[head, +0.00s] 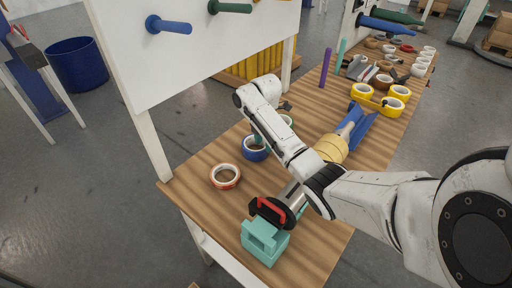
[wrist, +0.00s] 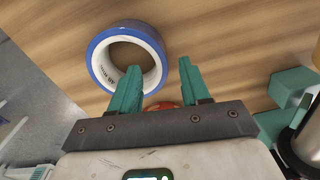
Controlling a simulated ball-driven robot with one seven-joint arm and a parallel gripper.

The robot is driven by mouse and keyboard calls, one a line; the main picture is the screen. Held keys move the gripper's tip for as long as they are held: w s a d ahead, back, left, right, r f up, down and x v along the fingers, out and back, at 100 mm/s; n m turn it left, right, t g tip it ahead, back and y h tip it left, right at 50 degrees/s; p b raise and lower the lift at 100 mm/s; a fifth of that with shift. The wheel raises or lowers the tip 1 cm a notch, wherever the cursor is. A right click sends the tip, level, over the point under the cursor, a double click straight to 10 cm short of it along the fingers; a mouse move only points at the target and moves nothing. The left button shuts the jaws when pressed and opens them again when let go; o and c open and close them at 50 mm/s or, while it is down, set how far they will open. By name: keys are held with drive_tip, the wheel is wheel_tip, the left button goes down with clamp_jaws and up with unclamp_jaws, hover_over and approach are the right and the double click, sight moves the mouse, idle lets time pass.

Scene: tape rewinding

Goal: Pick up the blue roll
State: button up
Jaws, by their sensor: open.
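The blue roll (head: 255,155) lies flat on the wooden table, below the bent part of my arm in the head view. In the wrist view the blue roll (wrist: 101,69) has a blue outside and a white printed core, and lies at the upper left, just past the left fingertip. My gripper (wrist: 160,76) has two teal fingers spread apart with nothing held between them. The roll is not between the fingers. In the head view my arm partly hides the gripper.
A red-and-white roll (head: 225,183) lies left of the blue roll. A teal block-shaped holder (head: 264,246) with a red-handled part stands at the near table end. A white pegboard (head: 190,55) rises behind.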

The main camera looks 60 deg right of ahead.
sight(264, 149)
drive_tip(key=shift+f, duration=2.35)
drive_tip(key=shift+c, duration=0.5)
clamp_jaws()
